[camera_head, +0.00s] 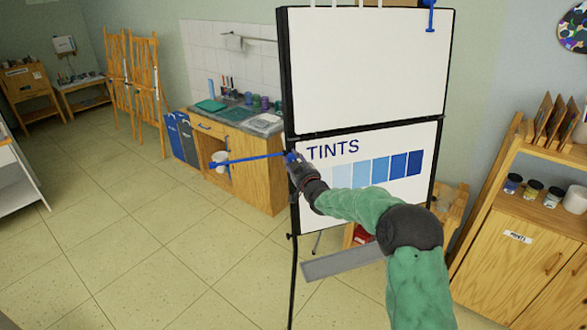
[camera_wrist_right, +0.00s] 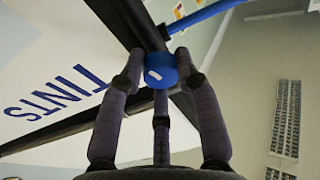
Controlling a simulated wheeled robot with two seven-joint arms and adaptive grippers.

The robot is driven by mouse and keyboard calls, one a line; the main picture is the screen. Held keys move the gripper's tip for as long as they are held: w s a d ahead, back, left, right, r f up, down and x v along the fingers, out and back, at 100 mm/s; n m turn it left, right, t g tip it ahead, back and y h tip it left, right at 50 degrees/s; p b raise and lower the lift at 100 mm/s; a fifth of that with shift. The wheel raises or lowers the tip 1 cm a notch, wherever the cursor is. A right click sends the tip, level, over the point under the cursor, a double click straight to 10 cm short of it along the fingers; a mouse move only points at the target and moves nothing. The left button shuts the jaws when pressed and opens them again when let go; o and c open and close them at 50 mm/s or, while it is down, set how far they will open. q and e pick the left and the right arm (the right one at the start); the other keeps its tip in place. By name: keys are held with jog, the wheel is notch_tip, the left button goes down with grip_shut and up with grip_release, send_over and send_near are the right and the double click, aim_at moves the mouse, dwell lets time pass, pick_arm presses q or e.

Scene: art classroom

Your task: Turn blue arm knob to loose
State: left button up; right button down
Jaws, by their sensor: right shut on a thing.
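The blue arm knob (camera_wrist_right: 160,71) is a round blue cap with a white mark, at the side of the black board frame. My right gripper (camera_wrist_right: 158,85) is shut on it, with its dark fingers around the knob. In the head view my right gripper (camera_head: 297,165) reaches the left edge of the easel board and mostly covers the knob. The blue arm (camera_head: 245,159) sticks out to the left from the knob, roughly level. My left gripper does not show in either view.
The flip-chart board (camera_head: 432,150) has a TINTS sheet below a blank white sheet. Another blue arm (camera_head: 430,14) is at its top right. A sink cabinet (camera_head: 262,165) stands behind on the left, and a wooden shelf cabinet (camera_head: 490,245) on the right. The tiled floor at left is clear.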

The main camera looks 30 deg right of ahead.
jog(key=n+y+b, duration=0.1)
jog(key=n+b, duration=0.2)
jog(key=n, duration=0.1)
jog(key=shift+r+n+b, duration=0.1)
jog(key=shift+n+b, duration=0.6)
jog(key=shift+n, duration=0.5)
jog(key=shift+d+r+n+y, duration=0.1)
jog(key=shift+n+y, duration=0.2)
jog(key=shift+n, duration=0.7)
jog(key=n, duration=0.2)
jog(key=shift+r+n+g+y, duration=0.1)
jog(key=shift+n+g+y, duration=0.2)
jog(key=shift+n+g, duration=0.1)
jog(key=n+p, duration=0.1)
jog(key=n, duration=0.3)
jog(key=shift+n+g, duration=0.4)
jog(key=n+g+p, duration=0.1)
jog(key=n, duration=0.3)
jog(key=shift+w, duration=0.1)
jog(key=shift+n, duration=0.9)
jog(key=shift+f, duration=0.3)
